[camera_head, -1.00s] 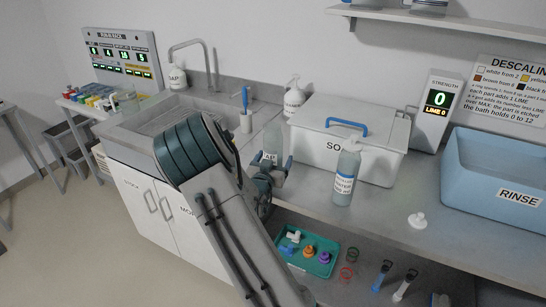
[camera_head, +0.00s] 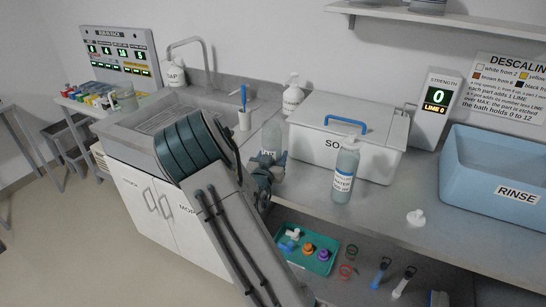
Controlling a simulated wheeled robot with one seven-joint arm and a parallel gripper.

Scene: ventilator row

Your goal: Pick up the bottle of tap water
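A translucent bottle (camera_head: 272,136) stands on the counter just behind my gripper, left of the white soak box. Its label reads something like "TAP", and its lower part is mostly hidden by the gripper. My gripper (camera_head: 271,163) is at the label of this bottle, at the end of my arm. The fingers are small and partly hidden by my wrist, so I cannot tell whether they are closed on the bottle. A second bottle (camera_head: 344,172), with a blue-banded label that ends in "WATER", stands upright in front of the soak box, to the right of my gripper.
The white lidded soak box (camera_head: 385,152) with a blue handle stands behind the bottles. A blue rinse basin (camera_head: 490,185) is at right, a white cap (camera_head: 416,217) on the counter. A sink (camera_head: 150,117) is at left. A teal tray (camera_head: 322,266) of small parts lies below.

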